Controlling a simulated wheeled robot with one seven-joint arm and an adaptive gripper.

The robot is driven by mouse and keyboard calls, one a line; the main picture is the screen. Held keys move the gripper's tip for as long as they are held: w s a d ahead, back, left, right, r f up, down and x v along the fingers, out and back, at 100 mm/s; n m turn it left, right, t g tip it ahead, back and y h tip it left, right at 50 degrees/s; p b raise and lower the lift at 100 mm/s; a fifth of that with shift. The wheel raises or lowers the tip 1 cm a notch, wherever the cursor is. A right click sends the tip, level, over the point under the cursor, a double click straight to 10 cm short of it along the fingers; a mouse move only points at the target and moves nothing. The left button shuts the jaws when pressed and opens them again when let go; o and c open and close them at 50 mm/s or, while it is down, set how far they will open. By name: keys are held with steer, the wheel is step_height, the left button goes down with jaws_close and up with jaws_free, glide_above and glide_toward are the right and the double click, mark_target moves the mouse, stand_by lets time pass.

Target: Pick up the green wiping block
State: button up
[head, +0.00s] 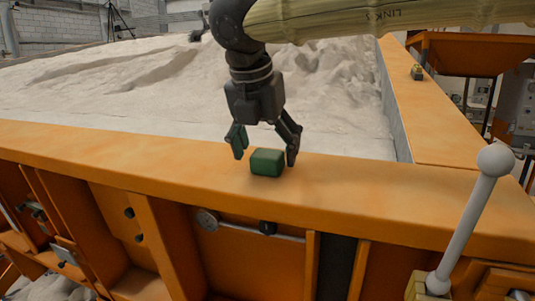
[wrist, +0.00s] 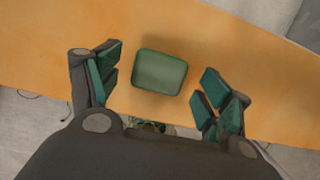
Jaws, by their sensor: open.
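The green wiping block (head: 267,162) lies on the flat top of the orange rim (head: 370,188) at the front of the sandbed. My gripper (head: 265,152) is open just above it, pointing down, with one finger to each side of the block. In the wrist view the block (wrist: 159,72) shows whole, slightly forward of the gap between my open fingertips (wrist: 160,88). The fingers appear apart from the block, and nothing is held.
Pale sand (head: 130,85) fills the bed behind the rim. A white lever with a round knob (head: 495,159) rises at the right front. A small object (head: 417,72) sits on the right rim. The front rim is otherwise clear around the block.

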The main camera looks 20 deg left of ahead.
steer(key=x, duration=0.2)
steer(key=shift+w+f+p, duration=0.2)
steer(key=shift+w+p, duration=0.1)
steer(key=shift+s, duration=0.2)
steer(key=shift+w, duration=0.15)
steer(key=c, duration=0.9)
steer(key=shift+c, duration=0.2)
steer(key=shift+r, duration=0.1)
